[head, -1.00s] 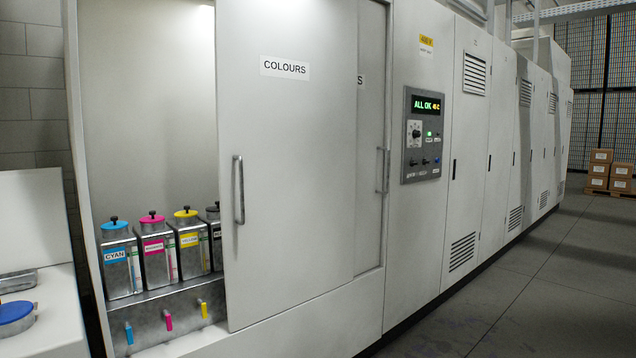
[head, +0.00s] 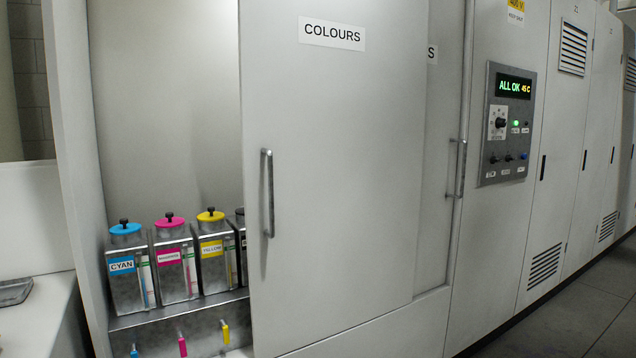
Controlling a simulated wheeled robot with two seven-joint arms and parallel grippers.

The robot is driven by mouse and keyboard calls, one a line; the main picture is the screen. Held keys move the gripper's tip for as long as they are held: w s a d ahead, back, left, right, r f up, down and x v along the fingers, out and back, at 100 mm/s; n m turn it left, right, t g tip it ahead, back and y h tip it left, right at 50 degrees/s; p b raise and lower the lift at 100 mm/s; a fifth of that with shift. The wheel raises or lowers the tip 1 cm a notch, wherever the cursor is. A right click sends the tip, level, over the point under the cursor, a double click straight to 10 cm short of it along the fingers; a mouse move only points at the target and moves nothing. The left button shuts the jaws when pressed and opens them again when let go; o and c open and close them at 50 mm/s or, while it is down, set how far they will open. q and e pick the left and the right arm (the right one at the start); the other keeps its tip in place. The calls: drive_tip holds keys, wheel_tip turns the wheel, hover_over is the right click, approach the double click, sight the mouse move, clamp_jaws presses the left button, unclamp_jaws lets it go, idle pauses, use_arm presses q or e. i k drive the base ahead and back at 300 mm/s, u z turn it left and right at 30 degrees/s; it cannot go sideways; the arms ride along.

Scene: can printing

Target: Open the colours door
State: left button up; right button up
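The colours door (head: 345,190) is a light grey sliding panel with a COLOURS label (head: 332,33) and a vertical bar handle (head: 268,193) near its left edge. It stands partly open, with the left part of the cabinet uncovered. Behind the opening, a cyan container (head: 130,270), a magenta container (head: 175,262) and a yellow container (head: 214,256) stand on a shelf. A further dark-lidded container (head: 240,245) is partly hidden by the door's edge. Neither of my grippers is in view.
A second panel (head: 441,160) with its own handle (head: 459,168) sits behind the door on the right. A control panel (head: 507,125) reads ALL OK. A white counter (head: 35,315) stands at the left. Grey floor (head: 590,300) is clear at lower right.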

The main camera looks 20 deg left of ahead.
sight(333, 93)
drive_tip(key=u, duration=0.4)
drive_tip(key=i, duration=0.95)
drive_tip(key=u, duration=0.8)
